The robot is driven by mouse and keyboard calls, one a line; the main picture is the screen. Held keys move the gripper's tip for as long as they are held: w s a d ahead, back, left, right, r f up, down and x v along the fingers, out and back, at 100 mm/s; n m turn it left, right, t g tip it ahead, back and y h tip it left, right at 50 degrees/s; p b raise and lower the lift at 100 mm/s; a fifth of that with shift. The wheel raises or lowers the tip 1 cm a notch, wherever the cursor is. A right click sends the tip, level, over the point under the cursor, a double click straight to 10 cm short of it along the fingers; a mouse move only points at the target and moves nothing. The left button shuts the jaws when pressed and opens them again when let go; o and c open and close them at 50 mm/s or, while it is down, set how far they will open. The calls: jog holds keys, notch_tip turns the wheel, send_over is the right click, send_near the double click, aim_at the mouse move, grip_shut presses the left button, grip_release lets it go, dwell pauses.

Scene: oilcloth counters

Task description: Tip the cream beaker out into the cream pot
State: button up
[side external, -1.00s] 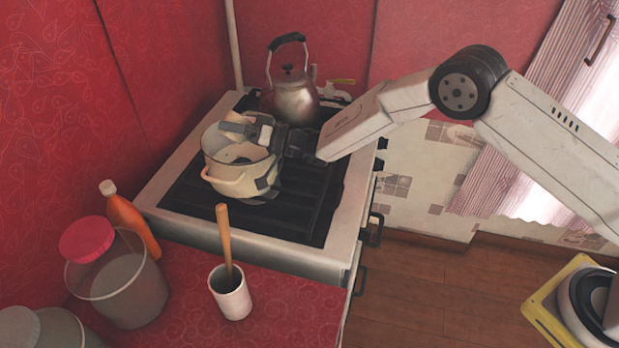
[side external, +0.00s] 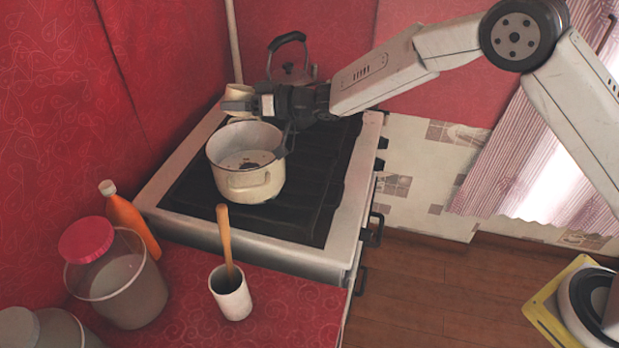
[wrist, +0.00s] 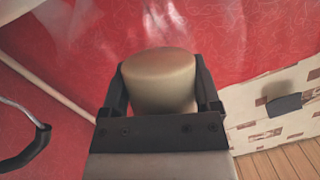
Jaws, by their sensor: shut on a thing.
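The cream pot (side external: 247,181) stands upright on the dark stove top, with its open mouth up. Some dark bits lie on its pale bottom. My gripper (side external: 238,104) is above the pot's far rim, apart from it. It is shut on the cream beaker (side external: 239,92), which is partly hidden by the fingers. In the wrist view the beaker (wrist: 160,78) sits between both fingers, its smooth tan surface facing the camera. I cannot see into the beaker or tell what is in it.
A kettle (side external: 291,72) stands behind my gripper at the back of the stove (side external: 330,200). In front are a white cup (side external: 231,295) with a wooden-handled tool, an orange bottle (side external: 130,217) and a jar with a pink lid (side external: 86,240). The stove's right part is clear.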

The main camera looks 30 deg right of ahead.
jog(key=r, duration=0.1)
jog(key=s+a+r, duration=0.1)
jog(key=shift+s+r, duration=0.1)
jog(key=shift+r, duration=0.3)
jog(key=s+a, duration=0.2)
jog(key=s, duration=0.4)
jog(key=s+a+r+n, duration=0.1)
jog(key=s+a, duration=0.2)
jog(key=s, duration=0.4)
jog(key=shift+a+r+h, duration=0.25)
jog(key=shift+h, duration=0.15)
jog(key=m+t+h, duration=0.4)
jog(key=m+h, duration=0.1)
jog(key=h, duration=0.1)
send_near(244, 95)
jog(key=d+f, duration=0.7)
jog(key=d, duration=0.2)
jog(key=s+d+f+m+h, duration=0.1)
jog(key=d+f+m+h, duration=0.1)
jog(key=d, duration=0.6)
jog(key=s+d+f+m+t+h, duration=0.1)
jog(key=d+h, duration=0.3)
jog(key=d, duration=0.4)
jog(key=shift+s+f+m, duration=0.6)
jog(key=shift+s+f, duration=0.05)
jog(key=shift+s, duration=0.05)
jog(key=shift+y, duration=0.4)
